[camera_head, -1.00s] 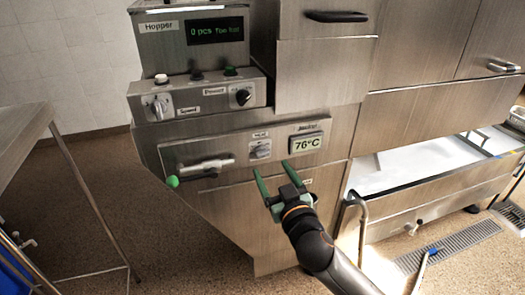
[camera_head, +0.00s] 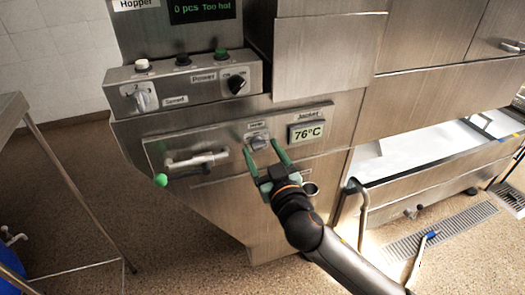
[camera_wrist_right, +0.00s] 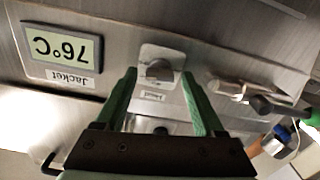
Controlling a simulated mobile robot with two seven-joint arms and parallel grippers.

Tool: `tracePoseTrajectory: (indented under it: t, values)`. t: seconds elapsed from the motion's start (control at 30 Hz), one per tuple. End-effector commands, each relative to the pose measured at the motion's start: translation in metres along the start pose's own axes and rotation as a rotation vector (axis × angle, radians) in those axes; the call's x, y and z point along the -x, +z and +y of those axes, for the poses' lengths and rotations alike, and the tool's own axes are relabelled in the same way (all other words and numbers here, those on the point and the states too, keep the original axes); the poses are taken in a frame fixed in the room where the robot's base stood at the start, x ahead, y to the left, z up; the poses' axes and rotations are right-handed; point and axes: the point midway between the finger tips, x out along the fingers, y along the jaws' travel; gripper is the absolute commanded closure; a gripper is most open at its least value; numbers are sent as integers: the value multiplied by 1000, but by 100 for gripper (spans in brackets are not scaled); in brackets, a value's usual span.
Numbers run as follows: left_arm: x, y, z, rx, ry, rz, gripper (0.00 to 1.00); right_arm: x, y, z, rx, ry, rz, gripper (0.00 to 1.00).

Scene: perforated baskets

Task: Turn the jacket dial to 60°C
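The jacket dial (camera_head: 258,142) is a small grey knob on a light plate on the lower steel panel. It also shows in the right wrist view (camera_wrist_right: 158,70). The jacket display (camera_head: 307,131) to its right reads 76°C; it appears upside down in the right wrist view (camera_wrist_right: 62,45). My right gripper (camera_head: 263,154) has green fingers. It is open and points at the dial from just below. In the right wrist view its fingertips (camera_wrist_right: 159,76) lie on either side of the dial, with nothing gripped; I cannot tell how close they are. My left gripper is not in view.
Above are the speed knob (camera_head: 142,98) and black power knob (camera_head: 236,84). The hopper display (camera_head: 203,9) reads "0 pcs Too hot". A steel table (camera_head: 12,112) stands at left.

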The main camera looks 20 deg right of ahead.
Motion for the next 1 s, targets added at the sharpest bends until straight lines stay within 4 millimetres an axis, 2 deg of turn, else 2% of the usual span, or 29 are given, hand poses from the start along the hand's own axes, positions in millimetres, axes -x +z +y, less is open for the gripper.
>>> tracePoseTrajectory:
  t: [0.07, 0.6, 1.0]
  values:
    - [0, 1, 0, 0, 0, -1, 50, 0, 0, 0, 0, 0, 0, 40]
    - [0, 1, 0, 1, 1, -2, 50, 0, 0, 0, 0, 0, 0, 100]
    - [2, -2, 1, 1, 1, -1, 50, 0, -1, 0, 38, 0, 0, 100]
